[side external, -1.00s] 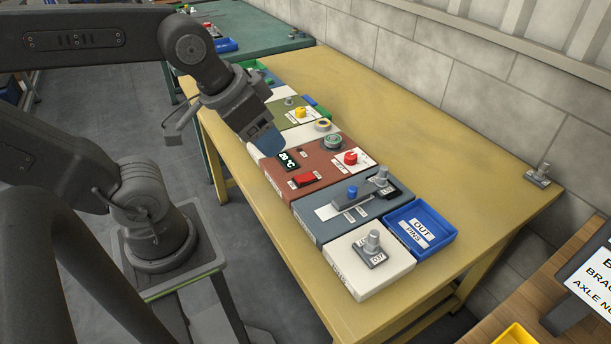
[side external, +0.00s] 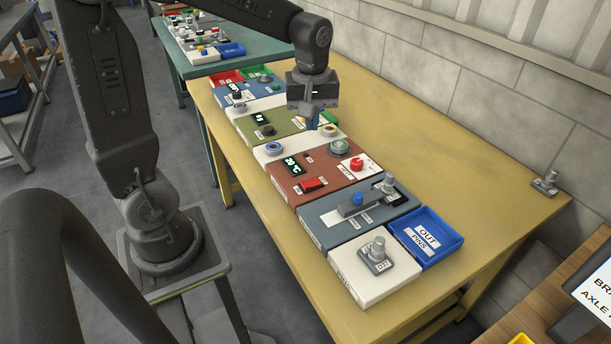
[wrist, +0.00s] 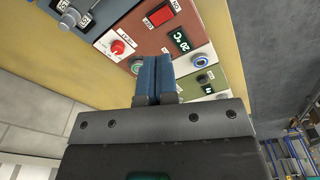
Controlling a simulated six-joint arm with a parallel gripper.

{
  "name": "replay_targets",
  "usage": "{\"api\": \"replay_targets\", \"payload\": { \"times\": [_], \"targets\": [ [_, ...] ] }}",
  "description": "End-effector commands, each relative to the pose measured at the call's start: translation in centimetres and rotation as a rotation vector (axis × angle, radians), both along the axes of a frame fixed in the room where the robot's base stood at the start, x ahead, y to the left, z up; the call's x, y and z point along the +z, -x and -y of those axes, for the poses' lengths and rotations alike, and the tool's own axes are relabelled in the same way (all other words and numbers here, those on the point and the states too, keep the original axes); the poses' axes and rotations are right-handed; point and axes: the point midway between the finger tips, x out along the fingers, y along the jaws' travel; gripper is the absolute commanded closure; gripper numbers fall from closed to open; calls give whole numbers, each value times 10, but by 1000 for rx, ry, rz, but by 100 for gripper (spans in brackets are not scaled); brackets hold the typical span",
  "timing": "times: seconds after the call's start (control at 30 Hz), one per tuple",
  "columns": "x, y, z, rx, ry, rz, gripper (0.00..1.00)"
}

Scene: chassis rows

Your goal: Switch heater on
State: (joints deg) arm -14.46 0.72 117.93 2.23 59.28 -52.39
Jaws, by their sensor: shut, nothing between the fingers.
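A red-brown panel (side external: 290,190) lies in the middle of the row on the yellow bench. It has a lit display (side external: 292,166) that seems to read 20 °C, a red rocker switch (side external: 313,184), a red knob (side external: 357,164) and a round green button (side external: 339,146). My gripper (side external: 312,123) is shut and empty, above the row near the olive panel's right end. In the wrist view the blue fingers (wrist: 152,62) cover part of the red-brown panel; its rocker (wrist: 160,15) and red knob (wrist: 117,47) are visible.
A blue-grey panel (side external: 335,236) with a slider, a white panel (side external: 350,283) and a blue bin (side external: 441,257) lie nearer. The white strip beyond carries a blue-ringed button (side external: 273,148); the olive panel (side external: 292,119) follows. The bench's right side is mostly clear.

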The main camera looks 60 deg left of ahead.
Motion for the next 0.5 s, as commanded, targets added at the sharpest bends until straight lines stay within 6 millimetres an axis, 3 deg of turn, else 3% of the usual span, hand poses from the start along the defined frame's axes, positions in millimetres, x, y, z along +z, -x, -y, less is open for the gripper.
{"api": "replay_targets", "payload": {
  "times": [0.2, 0.5],
  "targets": [
    [-37, -24, -32, 289, 17, -109, 100],
    [-54, -32, -47, 429, 17, -156, 100]
  ]
}}
